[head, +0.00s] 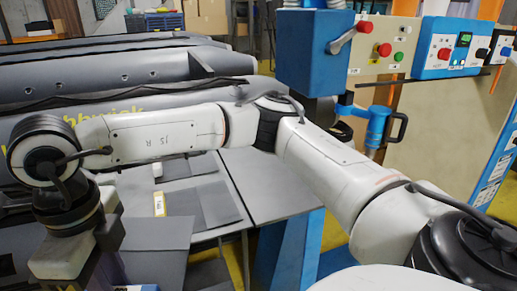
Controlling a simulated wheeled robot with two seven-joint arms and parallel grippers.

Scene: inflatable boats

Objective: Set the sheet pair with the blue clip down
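A dark grey sheet (160,240) is at the lower left of the head view, with a small blue piece (143,288), perhaps the blue clip, cut off at the bottom edge. I cannot tell whether this sheet is one or a pair. My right gripper (92,272) points down just left of it. Its fingertips are not clearly visible, so I cannot tell whether it grips the sheet. Behind it, grey sheets (214,202) lie on the table, with a pale yellow clip (159,204) and a whitish clip (157,170). My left gripper is not in view.
Grey inflatable boat tubes (130,72) fill the back left. A bare grey tabletop (272,190) is right of the sheets. A blue machine (313,50) with a control panel (385,45) and a blue-handled tool (377,128) stands at the right, behind my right arm.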

